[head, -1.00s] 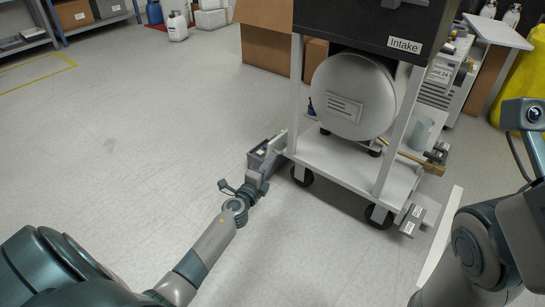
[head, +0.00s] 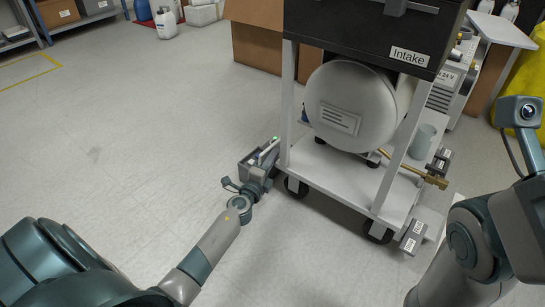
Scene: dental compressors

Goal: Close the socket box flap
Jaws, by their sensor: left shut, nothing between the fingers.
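The socket box (head: 247,161) is a small grey box low at the left side of the wheeled cart. A pale, narrow raised part with a green spot, which looks like its flap (head: 268,148), stands tilted at the box's right side. My left gripper (head: 261,172) is shut and empty, right at the near side of the box. It hides part of the box, and I cannot tell if it touches the flap. My right arm shows at the right edge, but its fingers are not in view.
The cart (head: 340,180) carries a round silver tank (head: 345,105) and a black unit marked Intake (head: 350,35). Its caster (head: 295,187) stands close to the box. Small grey boxes (head: 412,238) sit at its right. The floor to the left is clear.

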